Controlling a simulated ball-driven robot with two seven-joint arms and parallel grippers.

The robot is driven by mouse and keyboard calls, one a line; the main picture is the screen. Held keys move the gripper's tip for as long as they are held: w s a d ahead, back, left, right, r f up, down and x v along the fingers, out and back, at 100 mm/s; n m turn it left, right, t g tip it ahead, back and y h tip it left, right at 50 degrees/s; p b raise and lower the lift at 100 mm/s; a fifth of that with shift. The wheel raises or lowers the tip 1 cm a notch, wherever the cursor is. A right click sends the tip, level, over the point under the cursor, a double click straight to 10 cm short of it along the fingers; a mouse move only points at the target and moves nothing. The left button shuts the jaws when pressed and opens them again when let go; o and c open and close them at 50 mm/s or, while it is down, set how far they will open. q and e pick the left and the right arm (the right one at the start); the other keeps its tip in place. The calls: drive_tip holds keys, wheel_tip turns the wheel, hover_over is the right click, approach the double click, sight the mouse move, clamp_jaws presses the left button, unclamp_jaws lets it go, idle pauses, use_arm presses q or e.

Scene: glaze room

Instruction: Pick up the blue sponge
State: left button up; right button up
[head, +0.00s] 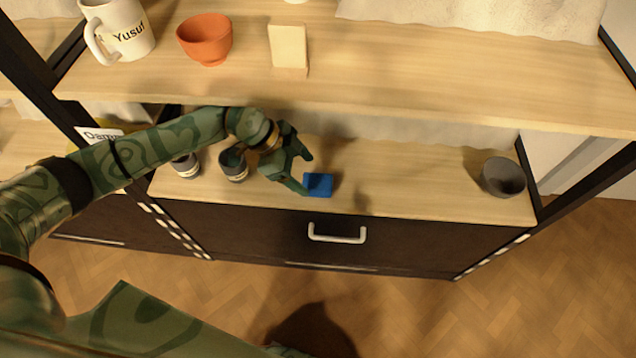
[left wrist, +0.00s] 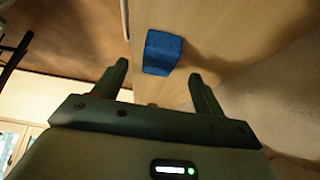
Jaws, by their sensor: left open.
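The blue sponge (head: 318,185) lies on the lower wooden shelf, near its front edge, in the head view. My left gripper (head: 307,174) is open just left of the sponge, with its fingers pointing toward it. In the left wrist view the sponge (left wrist: 162,53) shows ahead of the two spread fingers of my left gripper (left wrist: 160,82), roughly between their lines and not between the tips. Nothing is in the jaws. My right gripper is not in view.
A dark grey bowl (head: 503,177) stands at the shelf's right end. Two dark jars, one (head: 233,163) beside my left arm, stand left. The upper shelf (head: 430,85) overhangs behind, holding a mug (head: 117,30), an orange bowl (head: 205,40) and a cream block (head: 289,47).

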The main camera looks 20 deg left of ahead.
sight(317, 181)
use_arm(q)
drive_tip(key=b+x, duration=0.2)
drive_tip(key=x, duration=0.3)
drive_tip(key=shift+d+r+b, duration=0.1)
drive_tip(key=shift+b, duration=0.25)
drive_tip(key=shift+w+d+f, duration=0.1)
drive_tip(key=shift+d+f, duration=0.15)
drive_tip(key=shift+r, duration=0.15)
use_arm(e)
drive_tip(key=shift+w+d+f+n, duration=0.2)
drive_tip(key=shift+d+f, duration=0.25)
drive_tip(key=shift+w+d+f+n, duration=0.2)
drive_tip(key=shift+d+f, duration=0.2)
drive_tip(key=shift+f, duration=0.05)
use_arm(q)
drive_tip(key=c, duration=1.1)
drive_tip(key=shift+o, duration=0.2)
